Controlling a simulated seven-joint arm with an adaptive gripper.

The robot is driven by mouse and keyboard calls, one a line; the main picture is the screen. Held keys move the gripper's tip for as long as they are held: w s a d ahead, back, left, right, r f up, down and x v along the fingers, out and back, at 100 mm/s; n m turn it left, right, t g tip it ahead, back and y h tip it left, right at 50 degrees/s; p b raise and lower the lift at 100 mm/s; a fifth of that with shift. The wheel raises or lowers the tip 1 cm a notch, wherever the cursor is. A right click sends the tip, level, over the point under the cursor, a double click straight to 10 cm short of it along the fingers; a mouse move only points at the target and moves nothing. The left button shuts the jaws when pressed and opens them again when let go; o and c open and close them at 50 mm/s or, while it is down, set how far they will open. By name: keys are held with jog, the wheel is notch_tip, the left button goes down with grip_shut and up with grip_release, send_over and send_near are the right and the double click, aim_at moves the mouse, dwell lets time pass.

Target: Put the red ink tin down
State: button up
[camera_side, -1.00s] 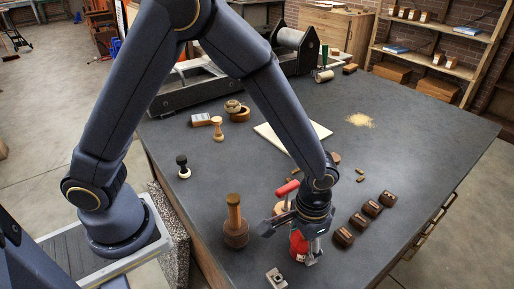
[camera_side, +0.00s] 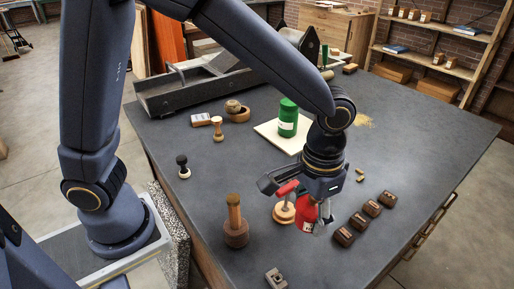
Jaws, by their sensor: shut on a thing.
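The red ink tin (camera_side: 306,217) is in my gripper (camera_side: 309,207), at the front middle of the table. The gripper points down and is shut on the tin, hiding its upper part. The tin looks upright, with a pale label low on its side. I cannot tell whether its bottom touches the tabletop.
A red-handled tool with a round wooden base (camera_side: 284,213) stands close left of the tin. A wooden mallet-like tool (camera_side: 236,232) is farther left. Dark blocks (camera_side: 372,208) lie right. A green tin (camera_side: 288,118) stands on a pale board (camera_side: 268,130). Dark tabletop (camera_side: 420,150) is clear at right.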

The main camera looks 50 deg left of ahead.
notch_tip(320, 180, up, 7)
jog(key=shift+r, duration=0.15)
jog(key=a+n, duration=1)
jog(key=a, duration=1.7)
jog(key=s+a+n, duration=1)
jog(key=s+a, duration=0.6)
send_over(182, 146)
jog(key=f, duration=1.4)
jog(key=shift+s+d+f, duration=0.15)
jog(key=shift+d+f, duration=0.05)
jog(key=shift+f, duration=0.2)
jog(key=shift+w+a+f, duration=0.1)
jog(key=shift+f, duration=0.75)
jog(key=shift+w+a+f, duration=0.1)
jog(key=shift+f, duration=0.7)
jog(key=shift+f, duration=0.15)
